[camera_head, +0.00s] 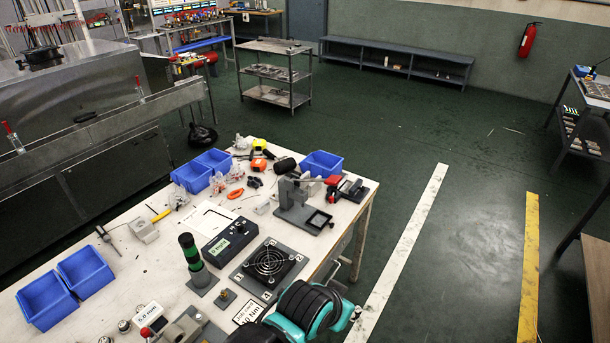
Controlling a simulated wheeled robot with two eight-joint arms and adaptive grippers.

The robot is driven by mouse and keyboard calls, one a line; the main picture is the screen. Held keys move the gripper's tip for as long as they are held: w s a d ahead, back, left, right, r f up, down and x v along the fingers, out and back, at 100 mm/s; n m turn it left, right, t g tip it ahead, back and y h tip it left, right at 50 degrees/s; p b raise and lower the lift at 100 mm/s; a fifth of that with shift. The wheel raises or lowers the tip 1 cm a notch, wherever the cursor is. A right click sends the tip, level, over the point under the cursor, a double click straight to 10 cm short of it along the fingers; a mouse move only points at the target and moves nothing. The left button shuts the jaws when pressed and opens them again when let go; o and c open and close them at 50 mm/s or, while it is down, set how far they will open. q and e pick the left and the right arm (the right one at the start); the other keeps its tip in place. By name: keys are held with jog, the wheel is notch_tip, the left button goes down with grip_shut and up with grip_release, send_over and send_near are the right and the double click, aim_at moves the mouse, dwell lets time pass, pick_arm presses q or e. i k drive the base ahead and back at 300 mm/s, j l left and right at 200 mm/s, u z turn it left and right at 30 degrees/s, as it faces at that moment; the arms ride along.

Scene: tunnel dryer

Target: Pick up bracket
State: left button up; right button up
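I cannot pick out a bracket with certainty. A grey metal part (184,326) lies at the near edge of the workbench (130,270), partly cut off by the bottom of the picture. A small grey metal block (143,229) sits on the left side of the bench. A teal and black jointed body, seemingly part of my own arm, reaches in at the bottom middle and covers the bench's near right corner. No gripper fingers can be made out on either side.
Blue bins (85,271) stand at the bench's left; others stand farther back. A black fan plate (268,264), a meter (230,241), a green-black post (190,250) and a grey stand (303,204) crowd the bench. Floor at right is open, with white (405,245) and yellow (530,260) stripes.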

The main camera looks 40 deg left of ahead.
aim_at(276, 196)
jog(key=i+l, duration=0.1)
jog(key=i, duration=2.2)
jog(key=i+u, duration=0.1)
jog(key=u, duration=0.4)
jog(key=i+u, duration=0.1)
jog(key=u, duration=0.4)
jog(key=i+u, duration=0.15)
jog(key=u, duration=0.3)
jog(key=i+u, duration=0.1)
jog(key=u, duration=0.4)
jog(key=i+j+u, duration=0.25)
jog(key=j, duration=0.2)
